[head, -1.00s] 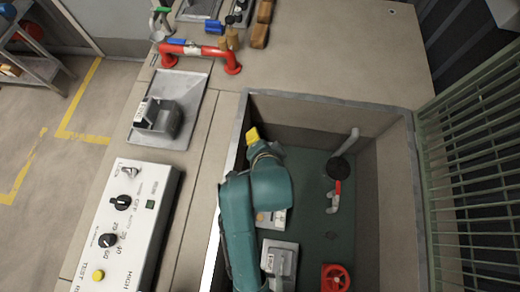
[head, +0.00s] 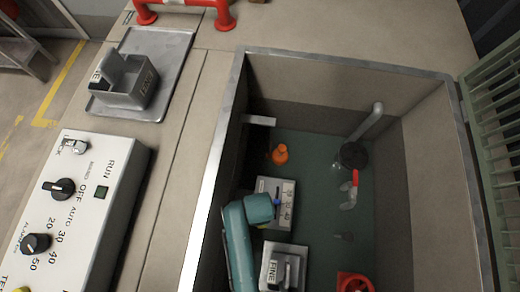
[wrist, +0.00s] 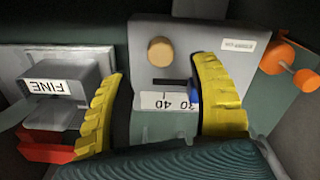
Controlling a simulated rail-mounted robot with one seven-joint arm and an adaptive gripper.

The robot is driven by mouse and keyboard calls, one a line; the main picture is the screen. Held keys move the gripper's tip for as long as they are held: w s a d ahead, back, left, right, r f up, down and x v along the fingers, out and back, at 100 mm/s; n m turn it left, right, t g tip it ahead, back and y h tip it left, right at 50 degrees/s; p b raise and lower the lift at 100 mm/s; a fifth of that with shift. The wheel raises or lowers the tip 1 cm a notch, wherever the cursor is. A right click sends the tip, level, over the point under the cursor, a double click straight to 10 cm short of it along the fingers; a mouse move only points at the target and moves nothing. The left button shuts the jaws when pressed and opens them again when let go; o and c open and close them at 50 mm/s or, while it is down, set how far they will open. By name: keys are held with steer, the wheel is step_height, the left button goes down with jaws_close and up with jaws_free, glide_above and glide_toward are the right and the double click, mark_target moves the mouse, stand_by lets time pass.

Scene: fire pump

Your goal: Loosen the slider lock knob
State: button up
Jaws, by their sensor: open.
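A grey slider box (wrist: 220,45) with a scale reading 30 and 40 fills the middle of the wrist view. It has a dark slot and a round tan knob (wrist: 160,50), which looks like the lock knob. A blue piece (wrist: 193,92) is partly hidden behind the right finger. My gripper (wrist: 160,70) is open, its yellow ribbed fingers spread before the box on either side of the knob in the picture. Nothing is between them in their grip. In the head view the slider box (head: 285,186) lies in the pit, partly covered by my arm; the fingers are hidden there.
A FINE box (head: 284,270) sits beside the slider box, close to my left finger in the wrist view (wrist: 60,85). An orange knob (head: 278,154), a pipe (head: 362,125) and a red valve (head: 355,283) are nearby. Pit walls (head: 440,150) enclose the space.

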step_height(320, 180, down, 7)
steer(key=b, duration=0.3)
steer(key=shift+r, duration=0.15)
jaws_close()
